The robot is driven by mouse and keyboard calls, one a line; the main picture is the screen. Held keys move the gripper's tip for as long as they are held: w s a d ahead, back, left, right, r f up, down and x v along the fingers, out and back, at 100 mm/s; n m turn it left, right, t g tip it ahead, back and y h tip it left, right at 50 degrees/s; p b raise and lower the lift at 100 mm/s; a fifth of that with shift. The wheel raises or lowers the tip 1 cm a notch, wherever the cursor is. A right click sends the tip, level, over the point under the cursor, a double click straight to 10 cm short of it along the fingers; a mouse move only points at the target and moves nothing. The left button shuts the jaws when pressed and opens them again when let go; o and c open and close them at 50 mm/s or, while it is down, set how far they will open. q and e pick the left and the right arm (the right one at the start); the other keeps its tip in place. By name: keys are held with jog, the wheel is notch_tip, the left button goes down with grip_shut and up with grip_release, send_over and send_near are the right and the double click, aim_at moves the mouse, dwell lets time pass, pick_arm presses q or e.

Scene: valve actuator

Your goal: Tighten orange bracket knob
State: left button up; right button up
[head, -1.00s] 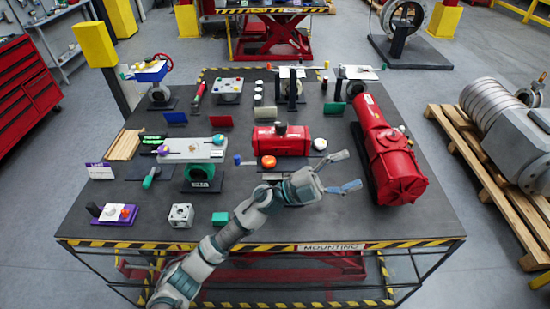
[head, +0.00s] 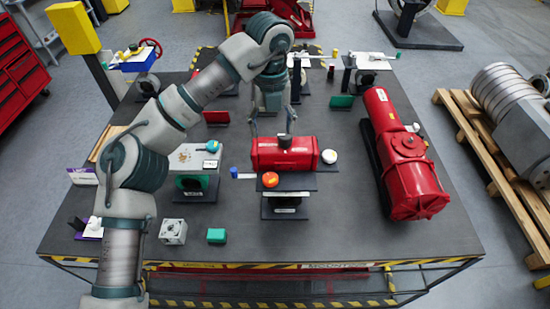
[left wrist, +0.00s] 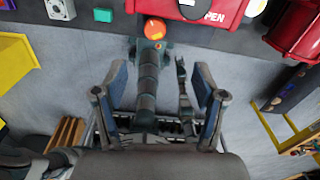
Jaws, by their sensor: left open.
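The orange knob (head: 270,179) sits on the dark bracket (head: 287,183) in front of the red actuator (head: 262,155). The knob also shows at the top of the left wrist view (left wrist: 154,28), beyond the fingertips. My left gripper (head: 272,124) hangs fingers down behind the red actuator in the head view, apart from the knob. It is open, and its two spread fingers show in the left wrist view (left wrist: 160,68) with no object clearly held between them. My right gripper is not seen in the head view.
A large red cylinder (head: 405,160) lies to the right on the table. A white-topped green unit (head: 195,185), a grey cube (head: 173,231) and a small green block (head: 216,236) are to the left. The front right of the table is clear.

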pick_arm(q)
notch_tip(320, 180, down, 2)
jog(key=s+a+f, duration=0.1)
jog(key=s+a, duration=0.1)
jog(key=s, duration=0.1)
send_over(270, 178)
jog(key=d, duration=0.1)
jog(key=f, duration=0.9)
jog(key=shift+w+d+f, duration=0.1)
jog(key=shift+w+f, duration=0.15)
jog(key=f, duration=0.1)
jog(key=a+f, duration=0.1)
jog(key=f, duration=0.1)
jog(key=shift+s+a+f, duration=0.25)
jog(key=shift+f, duration=0.15)
jog(key=shift+a+f, duration=0.15)
jog(key=shift+a, duration=0.1)
jog(key=shift+w+a, duration=0.1)
jog(key=shift+d, duration=0.55)
jog(key=c, duration=0.5)
jog(key=shift+d, duration=0.2)
jog(key=c, duration=0.5)
jog(key=shift+c, duration=0.7)
jog(key=shift+a, duration=0.25)
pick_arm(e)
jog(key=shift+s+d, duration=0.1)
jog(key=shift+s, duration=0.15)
